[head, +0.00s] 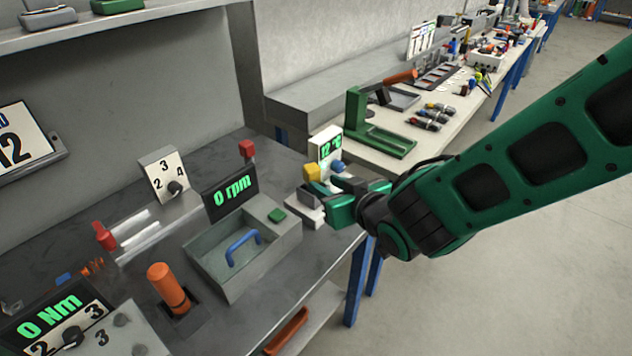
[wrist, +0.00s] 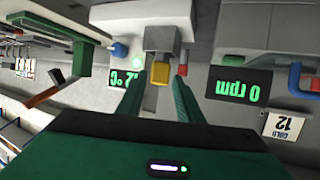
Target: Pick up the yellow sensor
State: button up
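The yellow sensor (head: 312,173) is a small yellow block on a grey-white station at the right end of the near bench in the head view. In the wrist view, the yellow sensor (wrist: 159,75) sits against a grey block near the middle. My green gripper (head: 333,195) is at this station, just right of the sensor. In the wrist view its two fingers (wrist: 159,86) are apart, one on each side of the sensor, with gaps visible. It holds nothing. Whether the fingertips reach past the sensor is hard to tell.
A temperature display (head: 325,143) and a blue knob (head: 337,167) are close to the gripper. A grey box with a blue handle (head: 242,247) is nearer. Open floor lies right.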

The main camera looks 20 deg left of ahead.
aim_at(315, 176)
jog(key=x, duration=0.8)
jog(key=shift+a+r, duration=0.1)
jog(key=shift+a, duration=0.05)
jog(key=c, duration=0.8)
jog(key=shift+r, duration=0.2)
